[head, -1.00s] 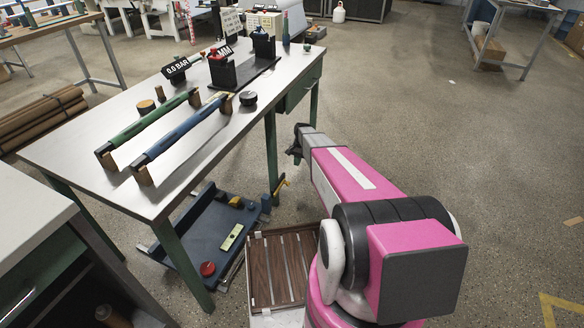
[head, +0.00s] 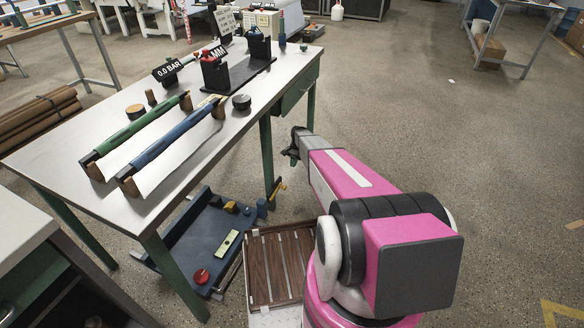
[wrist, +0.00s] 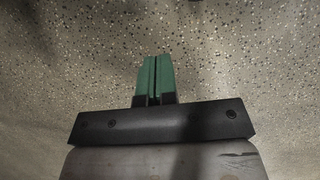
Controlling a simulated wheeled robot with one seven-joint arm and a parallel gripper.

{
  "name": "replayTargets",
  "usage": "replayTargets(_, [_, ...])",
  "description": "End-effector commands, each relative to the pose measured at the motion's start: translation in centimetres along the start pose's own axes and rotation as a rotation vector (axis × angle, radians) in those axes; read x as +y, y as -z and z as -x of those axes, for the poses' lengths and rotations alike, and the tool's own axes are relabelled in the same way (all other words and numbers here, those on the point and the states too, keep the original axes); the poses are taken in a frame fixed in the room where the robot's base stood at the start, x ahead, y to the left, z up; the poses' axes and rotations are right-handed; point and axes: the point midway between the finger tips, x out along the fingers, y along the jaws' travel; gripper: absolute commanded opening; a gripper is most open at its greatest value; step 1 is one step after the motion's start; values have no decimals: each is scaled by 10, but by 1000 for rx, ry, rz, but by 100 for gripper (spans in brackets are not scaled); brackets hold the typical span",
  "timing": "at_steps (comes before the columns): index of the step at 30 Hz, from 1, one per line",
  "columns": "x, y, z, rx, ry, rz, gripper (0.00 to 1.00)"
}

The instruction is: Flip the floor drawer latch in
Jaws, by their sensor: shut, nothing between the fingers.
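The floor drawer (head: 188,252) is a dark blue open tray on the floor under the workbench. It holds a red round knob, a pale green level-like bar and small yellow parts. A small yellow piece (head: 278,188), which looks like the latch, stands by the drawer's far right corner, next to a table leg. Whether it is flipped in or out is too small to tell. My gripper (head: 291,154) is above and slightly right of this piece in the picture, apart from it. In the wrist view my green fingers (wrist: 154,78) are shut and empty over bare floor.
The workbench (head: 62,155) carries green and blue rollers, a dark fixture and gauges. Its green legs (head: 172,272) stand around the drawer.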

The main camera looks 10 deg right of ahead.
Motion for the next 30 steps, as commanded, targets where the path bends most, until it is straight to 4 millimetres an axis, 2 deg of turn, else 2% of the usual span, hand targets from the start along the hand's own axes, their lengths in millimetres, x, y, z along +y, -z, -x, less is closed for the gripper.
replayTargets(13, [0,0,-83,-2,-1,0,0])
replayTargets(15, [1,-15,-85,-1,0,2,0])
replayTargets(19, [1,-28,-92,0,0,1,0])
replayTargets(30, [0,-36,-96,0,0,0,0])
